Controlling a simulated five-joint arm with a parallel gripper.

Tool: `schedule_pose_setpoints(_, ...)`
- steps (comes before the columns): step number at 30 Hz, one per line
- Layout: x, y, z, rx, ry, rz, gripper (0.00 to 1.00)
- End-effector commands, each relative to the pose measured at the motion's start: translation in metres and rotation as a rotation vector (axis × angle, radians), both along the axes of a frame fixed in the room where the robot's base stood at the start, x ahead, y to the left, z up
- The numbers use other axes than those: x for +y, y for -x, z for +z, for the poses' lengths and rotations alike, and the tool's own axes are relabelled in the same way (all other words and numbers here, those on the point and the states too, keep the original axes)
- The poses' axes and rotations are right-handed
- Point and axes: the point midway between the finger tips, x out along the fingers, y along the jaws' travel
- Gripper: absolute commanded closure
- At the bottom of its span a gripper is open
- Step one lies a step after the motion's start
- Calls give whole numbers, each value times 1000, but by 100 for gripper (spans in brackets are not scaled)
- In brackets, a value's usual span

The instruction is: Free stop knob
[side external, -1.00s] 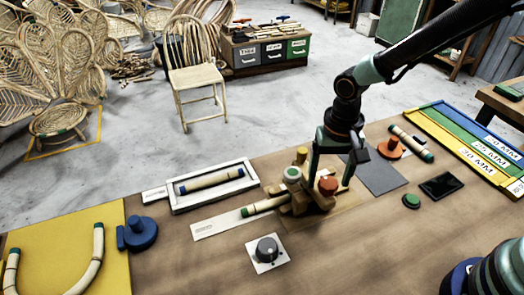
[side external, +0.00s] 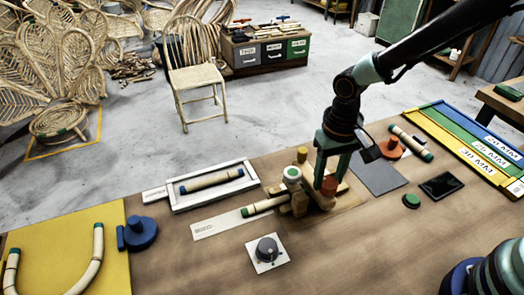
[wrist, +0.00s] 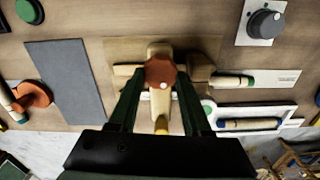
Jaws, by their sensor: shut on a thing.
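The orange-red stop knob (side external: 329,187) sits on the wooden bending jig (side external: 300,207); in the wrist view the knob (wrist: 160,70) shows a small pale dot on its edge. My gripper (side external: 327,176) points down over the jig, its fingers on either side of the knob. In the wrist view my gripper (wrist: 160,78) is shut on the knob, one finger at each side. A rattan pole with a green end (side external: 258,207) lies through the jig. A white post with a green top (side external: 292,174) stands beside the knob.
A grey dial (side external: 267,248) on a white plate is in front of the jig. A white tray (side external: 212,205) holds a rattan piece. An orange clamp (side external: 391,148), a grey mat (side external: 378,178) and a green button (side external: 411,201) are to the right. A blue clamp (side external: 140,233) is at left.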

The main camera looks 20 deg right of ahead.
Motion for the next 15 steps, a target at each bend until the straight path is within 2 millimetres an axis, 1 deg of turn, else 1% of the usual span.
schedule_pose_setpoints(15, 3, -1, 2, -3, -1, 493, 100)
